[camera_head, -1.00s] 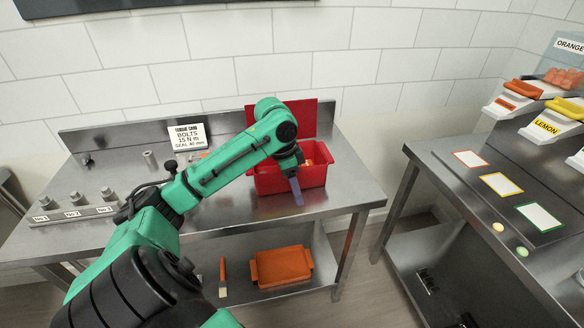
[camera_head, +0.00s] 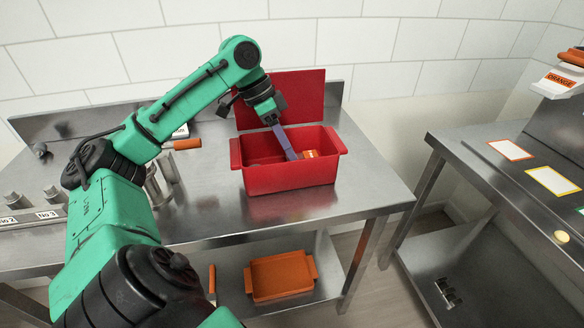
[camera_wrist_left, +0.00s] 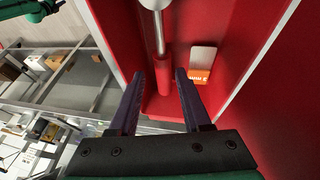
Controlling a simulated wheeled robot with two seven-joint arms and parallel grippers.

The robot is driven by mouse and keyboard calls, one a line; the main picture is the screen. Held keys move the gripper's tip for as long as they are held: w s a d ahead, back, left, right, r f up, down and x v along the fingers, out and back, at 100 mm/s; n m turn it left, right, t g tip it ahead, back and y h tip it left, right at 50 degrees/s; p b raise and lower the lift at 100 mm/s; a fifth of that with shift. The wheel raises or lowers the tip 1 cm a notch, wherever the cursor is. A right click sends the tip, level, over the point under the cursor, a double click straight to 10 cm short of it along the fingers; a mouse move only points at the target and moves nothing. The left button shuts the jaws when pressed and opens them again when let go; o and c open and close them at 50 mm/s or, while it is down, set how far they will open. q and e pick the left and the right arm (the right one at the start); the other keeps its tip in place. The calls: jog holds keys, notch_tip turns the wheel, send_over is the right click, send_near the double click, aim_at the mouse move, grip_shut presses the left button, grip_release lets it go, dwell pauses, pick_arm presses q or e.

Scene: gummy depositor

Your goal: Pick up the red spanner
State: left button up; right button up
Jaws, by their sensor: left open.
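The red spanner (camera_wrist_left: 161,72) lies inside the open red toolbox (camera_head: 292,180). In the left wrist view its red handle and silver shaft run lengthwise along the box, and the handle shows between my fingertips. My left gripper (camera_head: 292,156) points down into the toolbox from its back left side. In the left wrist view my left gripper (camera_wrist_left: 159,74) is open, with a finger on each side of the handle in the picture; I cannot tell how far above it they are. In the head view the toolbox wall hides the spanner. My right gripper is not in view.
An orange and white item (camera_wrist_left: 201,66) lies in the toolbox beside the spanner. The red lid (camera_head: 297,95) stands open behind. An orange tray (camera_head: 282,277) sits on the lower shelf. Bolts on a rack (camera_head: 25,215) stand at the left. The steel tabletop (camera_head: 365,196) is clear at the right.

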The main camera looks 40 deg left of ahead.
pick_arm(q)
jog(key=x, duration=0.6)
jog(key=shift+w+f, duration=0.15)
jog(key=shift+w, duration=0.1)
grip_shut()
jog(key=shift+a, duration=0.1)
dwell(0.9)
